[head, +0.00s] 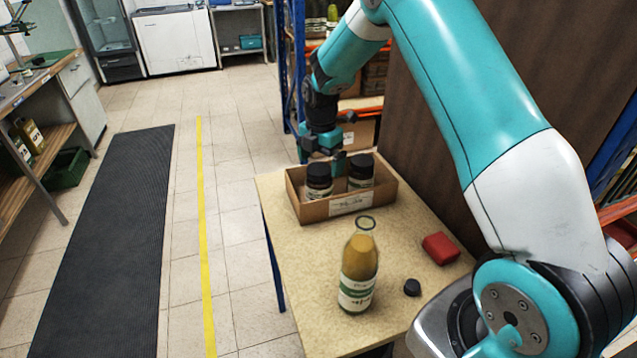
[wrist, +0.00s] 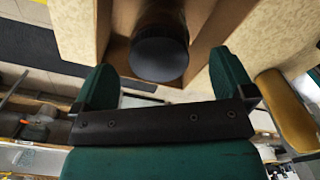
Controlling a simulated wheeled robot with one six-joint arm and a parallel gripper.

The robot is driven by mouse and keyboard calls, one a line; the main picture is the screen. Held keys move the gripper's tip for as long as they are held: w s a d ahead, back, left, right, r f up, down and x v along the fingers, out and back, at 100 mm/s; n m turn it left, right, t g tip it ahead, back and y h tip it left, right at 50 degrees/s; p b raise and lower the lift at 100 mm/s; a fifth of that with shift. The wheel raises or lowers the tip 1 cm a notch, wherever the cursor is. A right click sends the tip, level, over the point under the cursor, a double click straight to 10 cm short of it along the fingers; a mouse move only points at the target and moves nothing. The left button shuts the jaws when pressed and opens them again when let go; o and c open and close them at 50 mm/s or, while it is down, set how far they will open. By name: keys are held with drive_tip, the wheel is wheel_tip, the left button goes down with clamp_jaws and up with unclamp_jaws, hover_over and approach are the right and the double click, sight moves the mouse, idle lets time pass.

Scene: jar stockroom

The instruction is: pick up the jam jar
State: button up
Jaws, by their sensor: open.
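Two dark jars with black lids and pale labels stand upright in a cardboard box in the head view, a left jar (head: 319,180) and a right jar (head: 360,171). I cannot read which one is the jam jar. My gripper (head: 324,155) is just above the box, open and empty. In the wrist view one black-lidded jar (wrist: 160,55) lies ahead of my gripper (wrist: 165,82), roughly centred between the spread green fingers.
The box (head: 349,204) sits on a tan table (head: 288,255). In front of it stand a yellow-filled bottle (head: 359,272), a small black cap (head: 412,287) and a red block (head: 440,248). A brown panel (head: 437,131) rises behind the table's right side.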

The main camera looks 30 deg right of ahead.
drive_tip(key=f, duration=0.2)
drive_tip(key=f+p, duration=0.1)
drive_tip(key=f, duration=0.2)
drive_tip(key=shift+a+f, duration=0.2)
drive_tip(key=shift+f, duration=0.15)
drive_tip(key=shift+c, duration=0.2)
drive_tip(key=c, duration=1.3)
drive_tip(key=shift+o, duration=0.2)
drive_tip(key=shift+r, duration=0.1)
drive_tip(key=shift+w, duration=0.1)
wheel_tip(320, 180, up, 20)
drive_tip(key=b, duration=0.1)
drive_tip(key=shift+b, duration=0.4)
